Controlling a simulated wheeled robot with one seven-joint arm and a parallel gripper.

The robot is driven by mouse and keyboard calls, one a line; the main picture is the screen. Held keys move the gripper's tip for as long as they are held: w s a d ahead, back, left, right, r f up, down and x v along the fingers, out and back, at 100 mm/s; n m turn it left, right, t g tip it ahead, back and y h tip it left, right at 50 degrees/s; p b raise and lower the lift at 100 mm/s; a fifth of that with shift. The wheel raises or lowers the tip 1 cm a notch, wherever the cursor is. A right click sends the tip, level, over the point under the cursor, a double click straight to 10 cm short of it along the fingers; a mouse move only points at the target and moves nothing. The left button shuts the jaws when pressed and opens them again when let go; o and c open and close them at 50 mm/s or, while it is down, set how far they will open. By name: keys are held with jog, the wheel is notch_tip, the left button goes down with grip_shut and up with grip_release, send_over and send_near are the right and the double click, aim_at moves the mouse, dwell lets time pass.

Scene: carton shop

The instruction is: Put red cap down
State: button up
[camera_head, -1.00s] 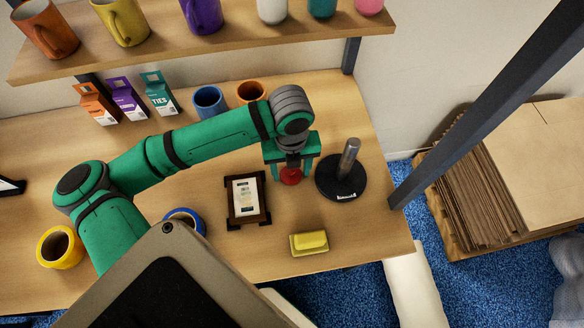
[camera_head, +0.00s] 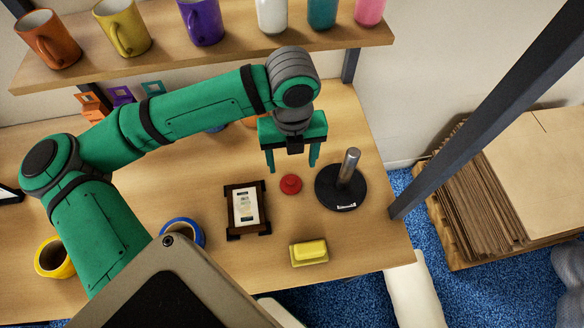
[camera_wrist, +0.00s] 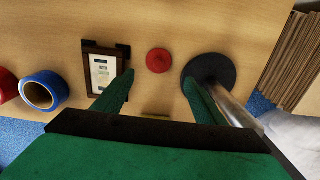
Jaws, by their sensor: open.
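The red cap (camera_head: 290,184) sits on the wooden table (camera_head: 345,254), between the dark-framed card stand and the black round base with a metal post. It also shows in the wrist view (camera_wrist: 158,61), lying alone on the wood. My gripper (camera_head: 294,170) is open and empty, raised above the cap. Its two green fingers stand apart and do not touch the cap. In the wrist view my gripper (camera_wrist: 158,95) has its fingers spread wide, with the cap beyond the gap between them.
The post stand (camera_head: 341,189) is just right of the cap and the framed card (camera_head: 246,208) just left. A yellow block on a tray (camera_head: 309,252) lies in front. Blue tape (camera_head: 183,232) and yellow tape (camera_head: 54,258) are at left. A shelf with mugs (camera_head: 205,22) hangs behind.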

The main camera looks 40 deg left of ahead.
jog(key=shift+r, duration=0.95)
